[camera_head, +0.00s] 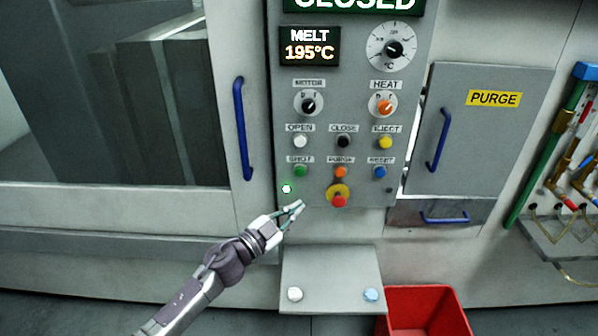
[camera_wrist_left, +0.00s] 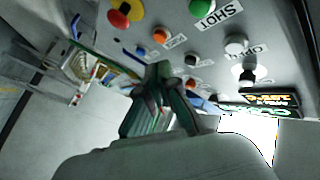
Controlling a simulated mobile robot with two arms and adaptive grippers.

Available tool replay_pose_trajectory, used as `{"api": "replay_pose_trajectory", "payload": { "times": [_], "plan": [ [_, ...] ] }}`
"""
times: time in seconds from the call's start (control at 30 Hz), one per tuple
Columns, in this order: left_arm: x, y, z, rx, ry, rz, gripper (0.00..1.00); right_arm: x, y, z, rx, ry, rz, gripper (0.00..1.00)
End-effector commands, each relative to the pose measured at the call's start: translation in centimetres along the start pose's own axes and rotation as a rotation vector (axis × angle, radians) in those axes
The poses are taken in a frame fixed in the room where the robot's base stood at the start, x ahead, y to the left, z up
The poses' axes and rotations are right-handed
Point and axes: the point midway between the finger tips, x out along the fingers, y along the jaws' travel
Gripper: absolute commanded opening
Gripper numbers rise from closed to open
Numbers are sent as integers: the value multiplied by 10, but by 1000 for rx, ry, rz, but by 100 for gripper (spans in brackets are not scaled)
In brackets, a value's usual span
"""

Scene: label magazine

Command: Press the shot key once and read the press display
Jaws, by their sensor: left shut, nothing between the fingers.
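The green shot key (camera_head: 300,171) sits under the SHOT label on the grey control panel (camera_head: 290,225). It also shows at the top of the left wrist view (camera_wrist_left: 203,7). The press display (camera_head: 350,4) at the top edge of the head view reads CLOSED and is partly cut off. A smaller display (camera_head: 309,46) reads MELT 195°C. My left gripper (camera_head: 296,207) is shut and empty, below the shot key and left of the red stop button (camera_head: 339,196). It looks apart from the panel's keys. My right gripper is not in view.
Orange (camera_head: 341,172) and blue (camera_head: 380,172) keys lie right of the shot key. A blue door handle (camera_head: 243,130) stands left of the panel. A shelf (camera_head: 333,275) and red bin (camera_head: 425,312) are below.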

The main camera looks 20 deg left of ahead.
Motion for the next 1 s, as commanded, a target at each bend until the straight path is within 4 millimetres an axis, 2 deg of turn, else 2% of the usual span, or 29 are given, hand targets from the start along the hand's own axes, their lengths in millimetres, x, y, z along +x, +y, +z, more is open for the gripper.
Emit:
{"api": "replay_pose_trajectory", "payload": {
  "times": [0.1, 0.17, 0.5, 0.67, 1.0],
  "plan": [
    [3, -4, -15, 19, 31, 7, 0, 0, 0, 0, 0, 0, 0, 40],
    [4, -5, -18, 22, 38, 9, 0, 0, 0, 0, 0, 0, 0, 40],
    [4, -6, -18, 23, 38, 8, 0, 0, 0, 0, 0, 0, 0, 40],
    [10, -9, -13, 23, 38, 8, 0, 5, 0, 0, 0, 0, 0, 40],
    [43, -32, 10, 26, 39, 7, 0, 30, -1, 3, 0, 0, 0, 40]
  ]
}}
